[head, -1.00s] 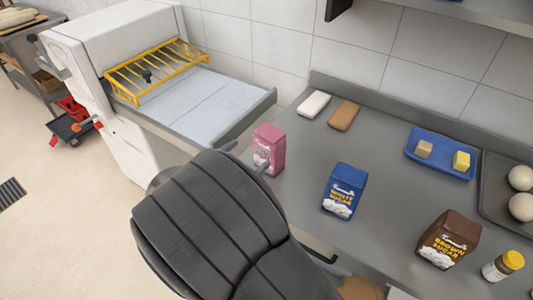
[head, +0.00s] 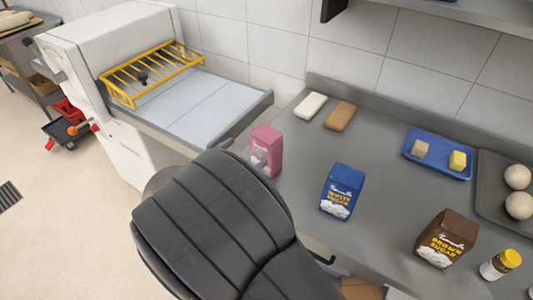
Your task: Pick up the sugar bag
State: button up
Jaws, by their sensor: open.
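A pink bag (head: 267,146) stands upright at the left end of the grey counter; its label is partly covered and I cannot read it. A blue bag marked white sugar (head: 341,190) stands to its right. A brown bag marked brown sugar (head: 446,238) stands further right, near the front. My gripper (head: 245,155) is mostly hidden behind my dark arm; what seem to be its fingertips show open at the pink bag, one left of it and one in front. I cannot tell whether they touch it.
A white machine with a yellow wire guard (head: 152,72) stands left of the counter (head: 385,150). A white and a tan block lie at the back. A blue tray (head: 411,151) with two small blocks, a dark tray with pale balls, and a yellow-capped jar (head: 501,264) are at right.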

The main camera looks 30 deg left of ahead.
notch_tip(320, 180, up, 17)
jog(key=m+g+y, duration=0.2)
jog(key=m+g, duration=1.6)
jog(key=m, duration=1.8)
send_over(266, 133)
jog(key=f, duration=0.1)
jog(key=shift+y, duration=0.3)
jog(key=f, duration=0.9)
jog(key=shift+w+a+f, duration=0.1)
jog(key=shift+a+f, duration=0.15)
jog(key=shift+f, duration=0.15)
jog(key=f, duration=0.4)
jog(key=shift+d+f, duration=0.35)
jog(key=shift+f, duration=0.65)
